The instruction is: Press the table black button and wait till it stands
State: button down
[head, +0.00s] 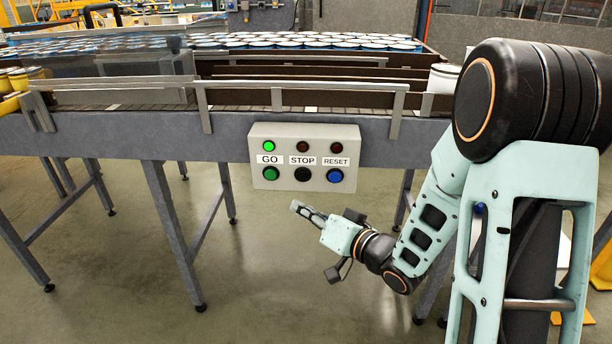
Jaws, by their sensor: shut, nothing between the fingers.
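A grey control box (261,134) is fixed to the front side of the conveyor table. The black button (303,174) is in its bottom row, under the STOP label (303,160), between a green button (270,173) and a blue button (335,175). The lamp above GO (269,147) is lit bright green. The lamps above STOP (303,147) and RESET (336,148) are dark red. My gripper (296,207) is shut and empty. In the picture it lies just below the black button, apart from it, with its fingers pointing up and left.
The grey conveyor table (110,135) has metal guard rails (240,85). Many cans with white tops (310,40) stand on the belts behind. Table legs (172,235) stand below. The floor (260,290) in front is clear. Yellow cans (22,78) are at the far left.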

send_near(297, 178)
jog(key=shift+w+a+f+p, duration=0.15)
jog(key=shift+w+a, duration=0.35)
jog(key=shift+a, duration=0.3)
jog(key=shift+w+a+f+p, duration=0.1)
jog(key=shift+w+a+f, duration=0.1)
jog(key=shift+w+a, duration=0.45)
jog(key=shift+w+a+f+p, duration=0.15)
jog(key=shift+w+a, duration=0.2)
jog(key=shift+a, duration=0.6)
jog(key=shift+w, duration=0.1)
jog(key=shift+w, duration=0.35)
jog(key=shift+w, duration=0.45)
dwell(0.3)
jog(key=shift+s, duration=0.9)
jog(key=shift+s, duration=2.5)
